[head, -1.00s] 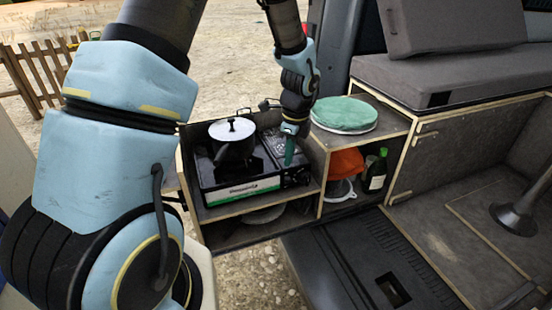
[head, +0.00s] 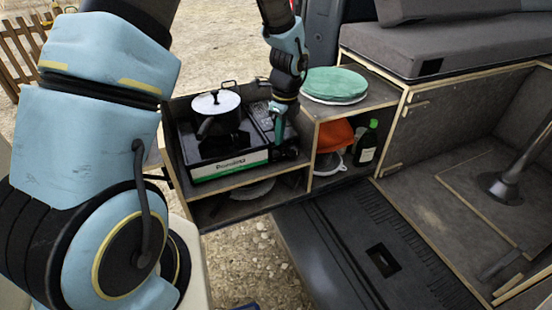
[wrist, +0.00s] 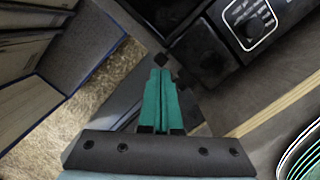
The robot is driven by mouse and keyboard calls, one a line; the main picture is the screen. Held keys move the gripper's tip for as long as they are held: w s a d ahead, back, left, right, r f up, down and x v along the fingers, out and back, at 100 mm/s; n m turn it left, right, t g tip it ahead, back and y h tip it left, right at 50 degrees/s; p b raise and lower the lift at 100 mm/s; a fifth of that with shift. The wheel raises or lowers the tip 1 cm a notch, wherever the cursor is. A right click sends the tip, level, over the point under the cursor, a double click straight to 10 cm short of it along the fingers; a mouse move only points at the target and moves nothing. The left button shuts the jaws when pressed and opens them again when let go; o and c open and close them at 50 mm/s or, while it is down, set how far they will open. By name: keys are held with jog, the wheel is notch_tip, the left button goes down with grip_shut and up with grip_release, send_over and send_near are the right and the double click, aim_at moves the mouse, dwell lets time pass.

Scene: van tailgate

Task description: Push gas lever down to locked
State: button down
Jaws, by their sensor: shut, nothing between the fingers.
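The black gas stove (head: 228,170) with a green-and-white front label sits in a wooden compartment. Its front control end is at its right. My gripper (head: 278,131) has teal fingers, shut and empty, pointing down at the stove's right end. Contact cannot be told.
A lidded black pot (head: 215,104) stands on the stove. To the right, a round green-topped item (head: 334,85) lies on the shelf, above an orange item (head: 334,135) and a dark green bottle (head: 366,143). Wooden compartment walls stand close around the stove.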

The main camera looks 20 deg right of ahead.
jog(key=shift+w+a+f+b, duration=0.15)
jog(key=shift+f+b, duration=0.95)
jog(key=shift+f, duration=0.85)
notch_tip(320, 180, down, 2)
jog(key=shift+f+b, duration=0.1)
jog(key=shift+b, duration=0.6)
jog(key=shift+r, duration=0.3)
jog(key=shift+s+d+r+p, duration=0.25)
jog(key=shift+s+d+p, duration=0.05)
jog(key=shift+s+d, duration=0.25)
jog(key=shift+s+d+r+p, duration=0.2)
jog(key=shift+s+d+p, duration=0.05)
jog(key=shift+s+d, duration=0.3)
notch_tip(320, 180, up, 11)
jog(key=b, duration=0.2)
send_over(278, 153)
jog(key=s+d, duration=0.3)
jog(key=shift+a+f, duration=0.1)
